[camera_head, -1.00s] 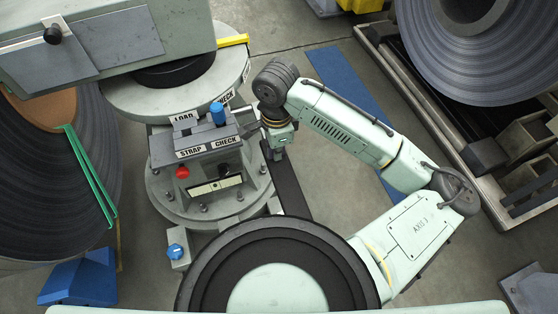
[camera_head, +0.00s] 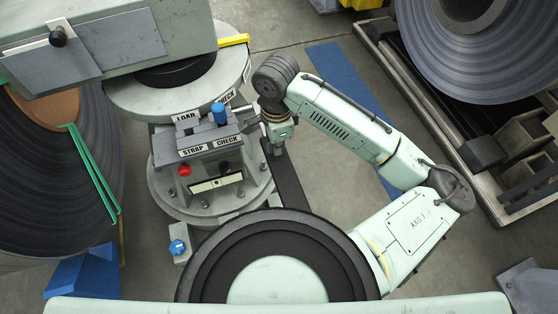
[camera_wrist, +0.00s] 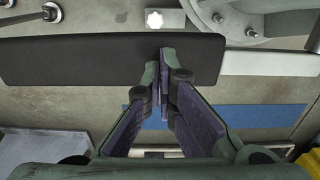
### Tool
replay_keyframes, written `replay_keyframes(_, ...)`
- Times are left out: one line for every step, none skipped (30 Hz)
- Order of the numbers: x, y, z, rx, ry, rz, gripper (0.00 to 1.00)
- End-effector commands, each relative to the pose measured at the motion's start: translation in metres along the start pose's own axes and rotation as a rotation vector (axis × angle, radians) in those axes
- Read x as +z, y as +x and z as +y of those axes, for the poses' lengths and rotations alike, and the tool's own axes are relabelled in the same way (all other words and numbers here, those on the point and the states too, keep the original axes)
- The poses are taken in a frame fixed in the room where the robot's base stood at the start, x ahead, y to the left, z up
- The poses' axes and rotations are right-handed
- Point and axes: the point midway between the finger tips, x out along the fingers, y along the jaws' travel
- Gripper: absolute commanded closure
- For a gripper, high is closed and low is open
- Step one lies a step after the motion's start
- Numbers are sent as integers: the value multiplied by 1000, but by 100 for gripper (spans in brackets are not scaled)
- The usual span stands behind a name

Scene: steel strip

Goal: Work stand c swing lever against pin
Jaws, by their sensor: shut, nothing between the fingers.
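The work stand (camera_head: 160,204) is a round grey base with a panel marked LOAD, STRAP and CHECK. A blue upright knob (camera_head: 219,114) stands on its upper plate. I cannot tell for sure which part is the swing lever or the pin. My gripper (camera_head: 274,150) is at the right side of the stand, pointing down. In the wrist view my gripper (camera_wrist: 165,52) has its fingertips together and empty. They overlap a long black bar (camera_wrist: 80,58) in that picture; I cannot tell whether they touch it.
A red button (camera_head: 185,170) and a dark knob sit on the panel front. A blue knob on a small box (camera_head: 177,247) is at lower left. Steel coils stand left (camera_head: 50,180) and upper right (camera_head: 480,55). Open floor with a blue strip (camera_head: 345,75) lies right of the stand.

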Motion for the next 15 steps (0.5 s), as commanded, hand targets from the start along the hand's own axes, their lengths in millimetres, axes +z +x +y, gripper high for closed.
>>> replay_keyframes(0,0,0,0,0,0,100)
replay_keyframes(0,0,0,0,0,0,100)
replay_keyframes(0,0,0,0,0,0,100)
replay_keyframes(0,0,0,0,0,0,100)
replay_keyframes(0,0,0,0,0,0,100)
replay_keyframes(0,0,0,0,0,0,100)
replay_keyframes(0,0,0,0,0,0,100)
replay_keyframes(0,0,0,0,0,0,100)
replay_keyframes(0,-1,0,0,0,0,100)
replay_keyframes(0,-2,0,0,0,0,100)
replay_keyframes(0,-4,0,0,0,0,100)
replay_keyframes(0,-7,0,0,0,-1,100)
replay_keyframes(0,-9,0,0,0,-1,100)
replay_keyframes(0,-12,0,0,0,-1,100)
replay_keyframes(0,-16,0,0,0,-1,100)
